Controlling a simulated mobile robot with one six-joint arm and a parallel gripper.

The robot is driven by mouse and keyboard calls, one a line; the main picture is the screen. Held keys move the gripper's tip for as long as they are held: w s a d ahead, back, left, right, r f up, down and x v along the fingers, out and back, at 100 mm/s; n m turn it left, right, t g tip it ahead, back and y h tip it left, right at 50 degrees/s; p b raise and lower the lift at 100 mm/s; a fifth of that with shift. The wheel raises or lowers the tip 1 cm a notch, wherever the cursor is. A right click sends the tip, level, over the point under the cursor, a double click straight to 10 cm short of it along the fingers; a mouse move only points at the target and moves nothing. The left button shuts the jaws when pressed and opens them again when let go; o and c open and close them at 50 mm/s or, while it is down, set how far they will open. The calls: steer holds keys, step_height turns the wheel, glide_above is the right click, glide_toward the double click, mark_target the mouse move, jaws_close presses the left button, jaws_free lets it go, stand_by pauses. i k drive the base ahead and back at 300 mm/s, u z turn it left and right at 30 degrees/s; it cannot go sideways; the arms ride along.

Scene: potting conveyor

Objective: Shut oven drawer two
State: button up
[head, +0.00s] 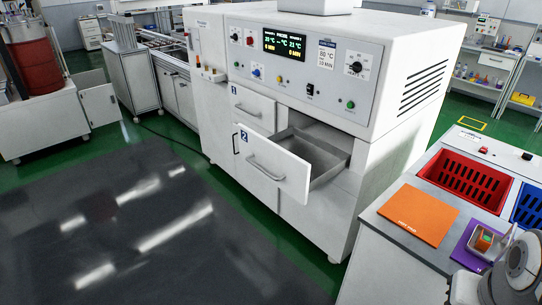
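The white oven (385,90) stands in the middle of the head view, with a control panel and a lit display on its front. Oven drawer two (285,178), marked with a blue 2, is pulled out toward the lower left. It has a bar handle (265,168) on its front, and the part of its grey metal inside that shows looks empty. Drawer one (253,106), above it, is shut. My gripper is not in view; only a grey part of my arm shows at the lower right corner.
At right, a white bench holds a red crate (466,180), a blue crate (531,208), an orange mat (419,213) and a purple mat (473,248) with a small tray on it. Dark floor (130,230) before the oven is clear.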

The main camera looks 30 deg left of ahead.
mark_target(297, 161)
steer(key=u, duration=1.2)
steer(key=i, duration=0.8)
steer(key=z, duration=1.85)
steer(key=k, duration=0.7)
steer(key=u, duration=1.25)
steer(key=i, duration=0.4)
steer(key=z, duration=0.05)
